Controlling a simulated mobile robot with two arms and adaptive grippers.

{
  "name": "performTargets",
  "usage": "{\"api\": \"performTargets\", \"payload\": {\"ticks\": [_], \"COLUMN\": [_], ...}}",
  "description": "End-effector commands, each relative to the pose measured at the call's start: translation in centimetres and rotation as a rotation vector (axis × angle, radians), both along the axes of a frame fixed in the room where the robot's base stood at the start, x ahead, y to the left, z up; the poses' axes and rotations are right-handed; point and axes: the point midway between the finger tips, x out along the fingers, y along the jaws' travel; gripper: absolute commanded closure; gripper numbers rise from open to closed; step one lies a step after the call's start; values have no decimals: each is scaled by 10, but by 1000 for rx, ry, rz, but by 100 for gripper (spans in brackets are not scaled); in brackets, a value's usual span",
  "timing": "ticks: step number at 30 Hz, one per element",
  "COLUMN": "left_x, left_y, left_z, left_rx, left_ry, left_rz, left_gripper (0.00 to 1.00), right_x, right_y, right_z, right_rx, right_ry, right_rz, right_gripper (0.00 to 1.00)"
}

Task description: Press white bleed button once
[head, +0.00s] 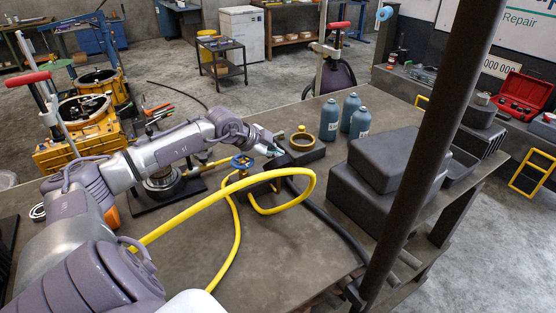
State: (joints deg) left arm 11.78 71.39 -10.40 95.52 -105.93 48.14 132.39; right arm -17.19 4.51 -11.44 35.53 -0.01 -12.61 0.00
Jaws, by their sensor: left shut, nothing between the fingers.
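My left arm reaches across the bench from the left, and my left gripper (276,151) is shut and empty. Its tips are small and dark in this view. They are just left of a dark block with a brass ring (303,139) and just right of a blue handwheel (242,162). I cannot make out the white bleed button; it may be hidden by the gripper or too small. I cannot tell whether the fingertips touch anything. My right gripper is not in view.
A yellow hose (205,204) loops over the bench, beside a black hose (335,232). Several blue-grey bottles (329,120) and dark boxes (372,195) stand to the right. A dark post (430,120) rises at the front right. The front middle of the bench (285,270) is mostly clear.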

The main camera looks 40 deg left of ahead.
Motion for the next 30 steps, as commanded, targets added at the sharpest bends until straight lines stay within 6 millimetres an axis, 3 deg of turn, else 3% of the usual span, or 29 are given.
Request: {"api": "performTargets", "payload": {"ticks": [14, 30], "left_x": [1, 1], "left_y": [1, 1], "left_z": [50, 50], "left_rx": [2, 2], "left_ry": [-7, -6], "left_rz": [0, 1], "left_gripper": [100, 100], "right_x": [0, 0], "right_y": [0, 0], "right_z": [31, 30], "right_rx": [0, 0], "right_ry": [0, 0], "right_rz": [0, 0], "right_gripper": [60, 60]}}
